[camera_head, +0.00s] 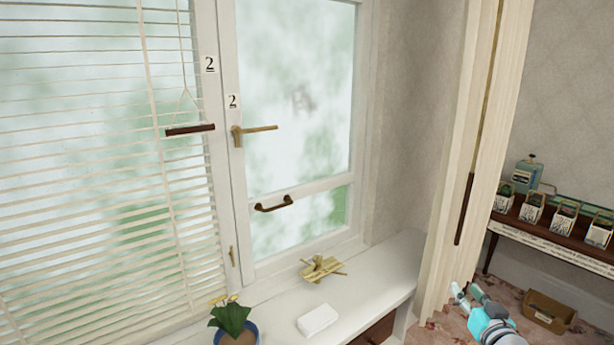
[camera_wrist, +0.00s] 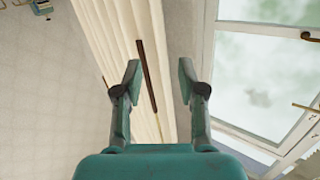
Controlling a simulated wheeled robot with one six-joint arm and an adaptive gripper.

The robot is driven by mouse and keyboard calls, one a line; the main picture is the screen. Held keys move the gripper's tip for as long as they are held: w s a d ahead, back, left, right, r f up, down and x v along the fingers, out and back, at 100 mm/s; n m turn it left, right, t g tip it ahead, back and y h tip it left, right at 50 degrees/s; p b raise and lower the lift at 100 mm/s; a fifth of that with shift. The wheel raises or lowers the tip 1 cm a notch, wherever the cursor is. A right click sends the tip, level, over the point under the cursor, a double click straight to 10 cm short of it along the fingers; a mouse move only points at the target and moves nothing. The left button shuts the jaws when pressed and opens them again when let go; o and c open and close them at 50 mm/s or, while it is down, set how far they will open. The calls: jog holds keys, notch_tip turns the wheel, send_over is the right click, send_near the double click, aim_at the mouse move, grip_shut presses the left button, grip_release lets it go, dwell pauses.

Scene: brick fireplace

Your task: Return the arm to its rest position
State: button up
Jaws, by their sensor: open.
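My gripper (camera_wrist: 158,85) is open in the wrist view, with its two teal and dark fingers apart and nothing between them. Beyond the fingers are the cream curtain and a dark brown rod. In the head view my gripper (camera_head: 466,294) shows at the lower right, in front of the patterned carpet and just right of the curtain's lower end. Part of my teal and grey arm shows beside it at the bottom edge. The rest of the arm is out of the frame.
A cream curtain (camera_head: 462,150) with a dark rod (camera_head: 465,208) hangs left of my gripper. The white sill (camera_head: 385,275) holds a plant (camera_head: 231,318), a white block (camera_head: 317,319) and a brass object (camera_head: 321,268). A shelf (camera_head: 560,240) with several small holders and a brown box (camera_head: 549,311) are at right.

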jog(key=s+a+f+g, duration=0.1)
jog(key=s+a+f, duration=0.3)
jog(key=s+f, duration=0.35)
jog(key=s+a+f+m+h, duration=0.1)
jog(key=s+a+f, duration=0.4)
jog(key=s, duration=0.4)
jog(key=s+a+f+g, duration=0.1)
jog(key=s+a+f, duration=0.3)
jog(key=s+f, duration=0.4)
jog(key=s+a+r+n, duration=0.1)
jog(key=s+a+r, duration=0.1)
jog(key=s, duration=0.8)
jog(key=s+a+r+y, duration=0.1)
jog(key=s+a+r, duration=0.1)
jog(key=s, duration=0.7)
jog(key=s+a+r+n, duration=0.1)
jog(key=s+a+r, duration=0.1)
jog(key=s, duration=0.8)
jog(key=shift+s+a+r+n+y, duration=0.15)
jog(key=shift+s+r+n+y, duration=0.15)
jog(key=shift+s, duration=0.05)
